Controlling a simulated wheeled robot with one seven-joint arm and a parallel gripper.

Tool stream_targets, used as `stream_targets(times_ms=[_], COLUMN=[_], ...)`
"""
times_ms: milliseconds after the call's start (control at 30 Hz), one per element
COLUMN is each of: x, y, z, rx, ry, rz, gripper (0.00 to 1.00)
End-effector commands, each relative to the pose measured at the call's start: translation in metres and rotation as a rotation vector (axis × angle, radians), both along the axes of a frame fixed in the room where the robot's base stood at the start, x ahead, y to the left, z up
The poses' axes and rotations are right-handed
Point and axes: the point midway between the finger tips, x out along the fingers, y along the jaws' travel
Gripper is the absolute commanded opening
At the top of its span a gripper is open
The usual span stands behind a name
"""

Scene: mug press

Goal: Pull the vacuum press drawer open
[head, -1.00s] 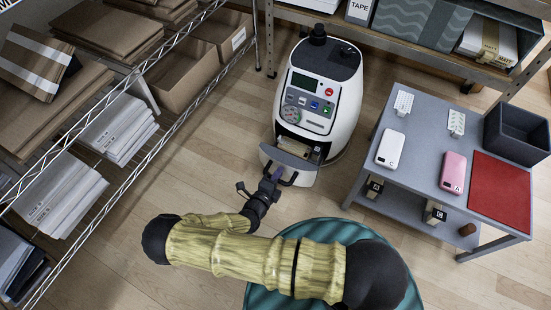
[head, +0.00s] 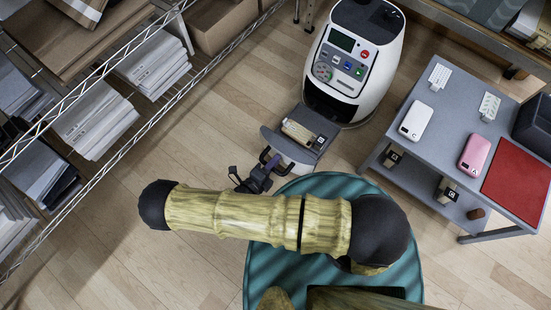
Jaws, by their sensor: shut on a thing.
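The vacuum press (head: 351,55) is a white, rounded machine with a dark top and a front button panel. It stands on the floor at the upper middle of the head view. Its grey drawer (head: 318,141) sticks far out of the dark opening, towards my arm. A beige block-like thing (head: 298,133) with a dark end lies in the drawer. My gripper (head: 265,168) is at the dark handle (head: 273,160) on the drawer front and is shut on it. The arm and wrist partly hide the fingers and handle.
A grey table (head: 444,120) stands at right with a white phone (head: 416,121), a pink phone (head: 475,153) and a red mat (head: 518,180). A wire shelf (head: 150,120) with boxes and envelopes runs along the left. The wooden floor between shelf and press is clear.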

Motion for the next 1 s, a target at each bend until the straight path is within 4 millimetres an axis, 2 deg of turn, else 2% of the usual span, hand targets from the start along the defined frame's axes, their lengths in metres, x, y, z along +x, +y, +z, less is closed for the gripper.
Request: stream_targets(times_ms=[167,200,300,700,867,1000], x=[0.001,0.001,0.001,-0.004,-0.020,-0.042], y=[0.002,0.002,0.002,0.004,0.015,0.030], z=[-0.001,-0.001,-0.001,0.002,0.008,0.013], rx=[0.005,0.005,0.003,0.003,0.004,0.006], ry=[0.002,0.002,0.001,-0.001,0.001,0.001], rz=[0.004,0.005,0.005,0.004,0.004,0.005], gripper=[0.00,0.18,0.36,0.36,0.36,0.36])
